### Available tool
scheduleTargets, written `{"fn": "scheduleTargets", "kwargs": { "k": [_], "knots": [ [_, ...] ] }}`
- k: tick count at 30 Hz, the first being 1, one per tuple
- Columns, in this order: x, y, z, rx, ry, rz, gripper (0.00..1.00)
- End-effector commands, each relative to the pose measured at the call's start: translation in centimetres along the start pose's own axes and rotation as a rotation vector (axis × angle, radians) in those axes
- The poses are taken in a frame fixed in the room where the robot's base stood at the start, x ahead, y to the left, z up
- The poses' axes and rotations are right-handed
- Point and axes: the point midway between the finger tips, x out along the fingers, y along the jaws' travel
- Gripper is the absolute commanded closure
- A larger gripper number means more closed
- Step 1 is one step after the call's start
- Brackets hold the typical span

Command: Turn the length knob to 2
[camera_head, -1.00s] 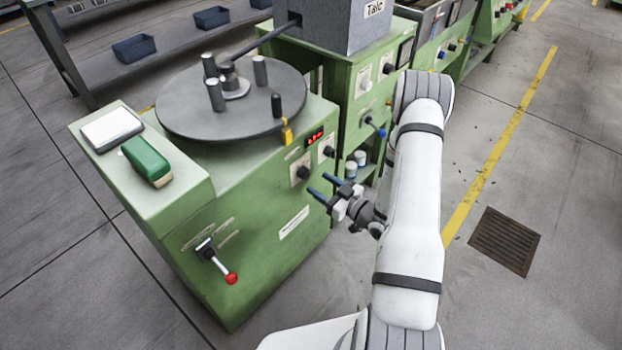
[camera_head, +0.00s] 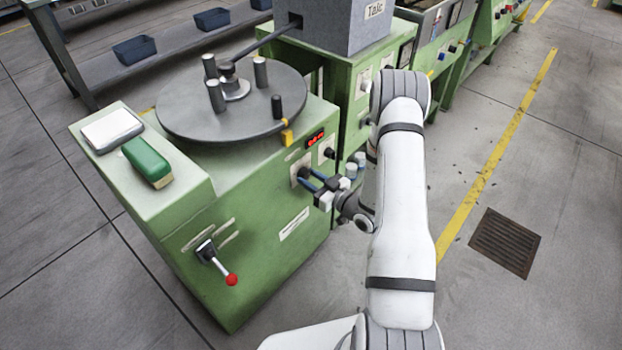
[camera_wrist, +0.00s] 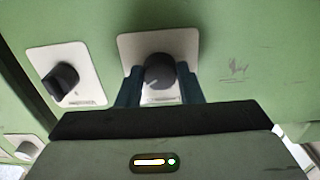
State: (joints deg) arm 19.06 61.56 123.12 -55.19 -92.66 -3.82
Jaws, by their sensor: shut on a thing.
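A dark round knob (camera_wrist: 159,71) on a pale square plate (camera_wrist: 128,46) shows in the wrist view, with a light pointer mark on it. The two blue fingers of my gripper (camera_wrist: 160,85) are on either side of it and shut on it. In the head view my gripper (camera_head: 307,180) reaches the front of the green machine (camera_head: 262,240) at the left plate (camera_head: 294,167), largely covering the knob there. A second black knob (camera_wrist: 61,82) sits on its own plate beside it. The plate lettering is too small to read, so I cannot tell which knob is length.
A red digital display (camera_head: 315,137) is above the knobs. A red-tipped lever (camera_head: 231,279) sticks out at the machine's lower left. A grey turntable (camera_head: 190,120) with posts is on top. Open floor with a drain grate (camera_head: 505,242) lies to the right.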

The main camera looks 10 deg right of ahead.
Motion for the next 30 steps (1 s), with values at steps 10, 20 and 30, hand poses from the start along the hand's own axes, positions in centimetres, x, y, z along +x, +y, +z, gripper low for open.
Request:
{"fn": "scheduleTargets", "kwargs": {
  "k": [10, 20, 30],
  "knots": [
    [-0.01, 0.06, 0.02, -0.005, 0.0, 0.001, 0.9],
    [0.02, 0.1, 0.35, -0.121, 0.002, 0.001, 0.9],
    [0.03, 0.13, 0.59, -0.416, 0.003, 0.001, 0.9]
  ]
}}
